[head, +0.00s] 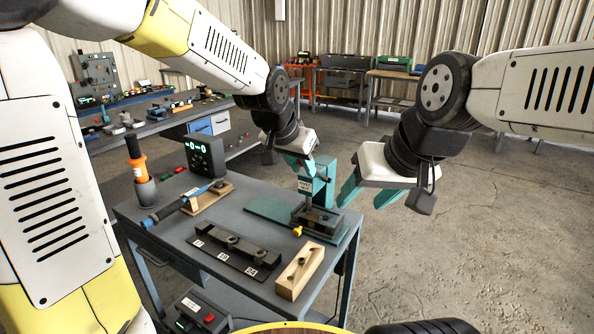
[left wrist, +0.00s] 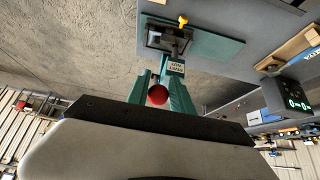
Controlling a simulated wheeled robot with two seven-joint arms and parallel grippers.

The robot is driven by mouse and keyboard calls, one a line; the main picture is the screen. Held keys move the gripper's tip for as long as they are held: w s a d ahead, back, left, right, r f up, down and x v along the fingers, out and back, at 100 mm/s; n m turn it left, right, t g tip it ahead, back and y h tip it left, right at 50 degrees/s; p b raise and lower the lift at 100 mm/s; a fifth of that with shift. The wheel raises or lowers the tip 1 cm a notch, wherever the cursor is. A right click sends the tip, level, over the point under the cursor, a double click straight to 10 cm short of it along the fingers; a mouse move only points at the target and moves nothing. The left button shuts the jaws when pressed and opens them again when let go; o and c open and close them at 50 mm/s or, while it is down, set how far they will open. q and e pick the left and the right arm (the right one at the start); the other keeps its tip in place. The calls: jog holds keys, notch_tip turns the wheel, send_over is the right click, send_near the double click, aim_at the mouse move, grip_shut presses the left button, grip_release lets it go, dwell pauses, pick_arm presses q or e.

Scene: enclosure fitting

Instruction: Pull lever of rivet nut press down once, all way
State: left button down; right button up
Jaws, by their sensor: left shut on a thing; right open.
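The rivet nut press (head: 322,190) is a teal column with a white label, standing on a teal plate at the right end of the grey cart. Its lever ends in a red ball knob (left wrist: 158,95), seen in the left wrist view. My left gripper (head: 303,168) is at the upper part of the press, its teal fingers (left wrist: 160,85) closed around the lever at the knob. The gripper hides most of the lever in the head view. My right gripper (head: 368,196) is open and empty, in the air to the right of the press.
The floor right of the cart is clear.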

pick_arm(q)
jog(key=shift+w+d+r, duration=0.25)
jog(key=shift+w+r, duration=0.15)
jog(key=shift+r, duration=0.3)
jog(key=shift+w+d+r, duration=0.2)
jog(key=shift+w+r, duration=0.15)
jog(key=shift+r, duration=0.35)
jog(key=shift+w+d+r, duration=0.6)
jog(key=shift+w+r, duration=0.25)
jog(key=shift+r, duration=0.1)
jog(key=shift+w+d+r, duration=0.6)
jog(key=shift+w+r, duration=0.25)
jog(key=shift+r, duration=0.05)
jog(key=w+d+r, duration=0.3)
jog(key=w+d, duration=0.1)
jog(key=w, duration=0.2)
jog(key=c, duration=1)
grip_release()
